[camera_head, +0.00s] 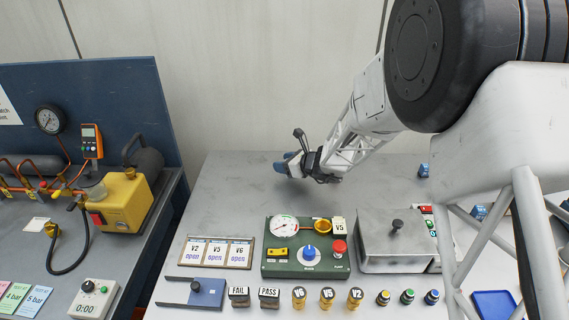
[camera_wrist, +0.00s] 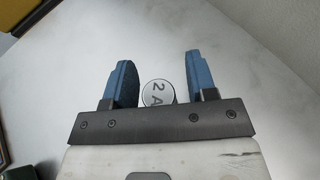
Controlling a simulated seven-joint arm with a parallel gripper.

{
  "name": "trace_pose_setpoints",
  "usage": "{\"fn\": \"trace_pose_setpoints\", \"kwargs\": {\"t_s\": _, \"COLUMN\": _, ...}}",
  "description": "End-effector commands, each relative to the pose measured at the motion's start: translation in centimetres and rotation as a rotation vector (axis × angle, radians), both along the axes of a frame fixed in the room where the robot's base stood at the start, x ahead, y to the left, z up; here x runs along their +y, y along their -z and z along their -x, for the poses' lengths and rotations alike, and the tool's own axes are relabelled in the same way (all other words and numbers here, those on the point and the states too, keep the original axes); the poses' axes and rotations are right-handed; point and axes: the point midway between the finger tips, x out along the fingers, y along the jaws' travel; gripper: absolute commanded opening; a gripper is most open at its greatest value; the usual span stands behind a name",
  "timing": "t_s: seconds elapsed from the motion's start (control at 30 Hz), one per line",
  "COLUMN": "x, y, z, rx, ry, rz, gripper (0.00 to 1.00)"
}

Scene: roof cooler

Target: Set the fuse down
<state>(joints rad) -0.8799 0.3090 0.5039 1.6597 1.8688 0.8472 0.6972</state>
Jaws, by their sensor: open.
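The fuse (camera_wrist: 158,94) shows in the wrist view as a round, light end cap marked "2 A". It lies between the two blue fingers of my gripper (camera_wrist: 160,62), close to the palm bar. The fingers stand apart, with a clear gap on the right of the fuse and a narrower one on the left. The fuse appears to stand on the grey tabletop (camera_wrist: 240,70), but its lower part is hidden. In the head view my gripper (camera_head: 287,164) is low over the back of the table, and the fuse cannot be made out there.
In front stand a green panel (camera_head: 282,270) with gauge and knobs, a grey lidded box (camera_head: 372,262), a card rack (camera_head: 184,250) and several small knobs and blocks. A yellow pump (camera_head: 128,215) stands on the left bench. The tabletop around my gripper is clear.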

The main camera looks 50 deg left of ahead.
Motion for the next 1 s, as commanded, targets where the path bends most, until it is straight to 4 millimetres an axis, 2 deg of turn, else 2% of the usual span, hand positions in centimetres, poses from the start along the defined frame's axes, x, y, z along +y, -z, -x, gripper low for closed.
{"fn": "trace_pose_setpoints", "kwargs": {"t_s": 0.27, "x": -1.4, "y": -0.8, "z": -0.3, "rx": -0.001, "ry": 0.001, "rz": -0.001, "gripper": 0.52}}
{"fn": "trace_pose_setpoints", "kwargs": {"t_s": 0.8, "x": -8.3, "y": -3.7, "z": -1.7, "rx": 0.0, "ry": 0.001, "rz": -0.001, "gripper": 0.52}}
{"fn": "trace_pose_setpoints", "kwargs": {"t_s": 1.0, "x": -10.2, "y": -4.4, "z": -2.1, "rx": 0.0, "ry": 0.001, "rz": 0.0, "gripper": 0.52}}
